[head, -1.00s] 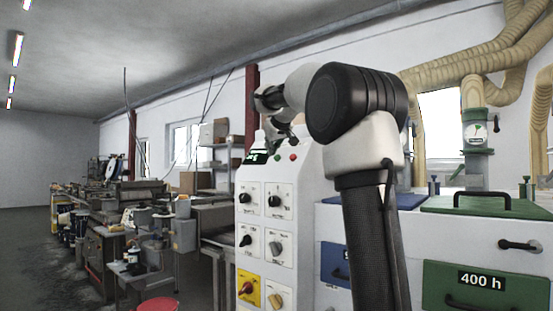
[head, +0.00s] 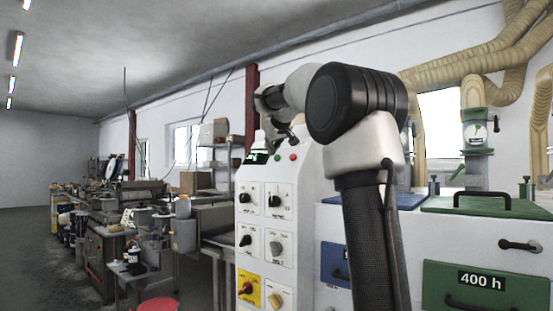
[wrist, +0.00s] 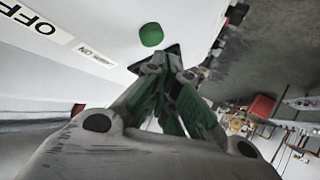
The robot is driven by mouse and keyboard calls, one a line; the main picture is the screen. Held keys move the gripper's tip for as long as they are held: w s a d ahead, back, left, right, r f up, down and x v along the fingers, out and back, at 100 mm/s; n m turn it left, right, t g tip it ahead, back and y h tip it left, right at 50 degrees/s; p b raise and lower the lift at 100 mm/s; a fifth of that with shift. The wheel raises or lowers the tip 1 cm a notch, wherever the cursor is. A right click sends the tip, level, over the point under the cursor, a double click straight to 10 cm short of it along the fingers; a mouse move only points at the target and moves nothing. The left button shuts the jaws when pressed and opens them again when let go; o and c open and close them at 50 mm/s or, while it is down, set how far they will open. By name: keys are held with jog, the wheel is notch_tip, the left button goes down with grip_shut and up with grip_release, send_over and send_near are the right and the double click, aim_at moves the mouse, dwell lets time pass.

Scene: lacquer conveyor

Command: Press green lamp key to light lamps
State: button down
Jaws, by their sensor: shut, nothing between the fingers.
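The green lamp key (wrist: 151,34) is a round green button on a white panel in the wrist view. In the head view my gripper is small and partly hidden behind my wrist, above the cabinet top.
The cabinet front carries several rotary knobs and a yellow-plated switch (head: 248,289). "OFF" and "ON" labels (wrist: 85,52) lie left of the key in the wrist view. A dark display (head: 256,157) is on the cabinet top. Blue and green drawer units (head: 480,287) stand at right.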

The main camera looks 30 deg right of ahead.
jog(key=shift+w+d+f, duration=0.1)
jog(key=shift+d+f, duration=0.15)
jog(key=shift+d, duration=0.05)
jog(key=shift+w+d+f, duration=0.15)
jog(key=shift+d+f, duration=0.2)
jog(key=shift+d, duration=0.05)
dwell(1.0)
jog(key=shift+a+r, duration=0.1)
jog(key=shift+s+a+r, duration=0.3)
jog(key=shift+a+r, duration=0.2)
jog(key=shift+a, duration=0.1)
jog(key=a+r, duration=0.1)
jog(key=a, duration=0.1)
jog(key=s+a+r, duration=0.1)
jog(key=r, duration=0.1)
jog(key=shift+s+a, duration=0.15)
jog(key=shift+a, duration=0.2)
dwell(0.9)
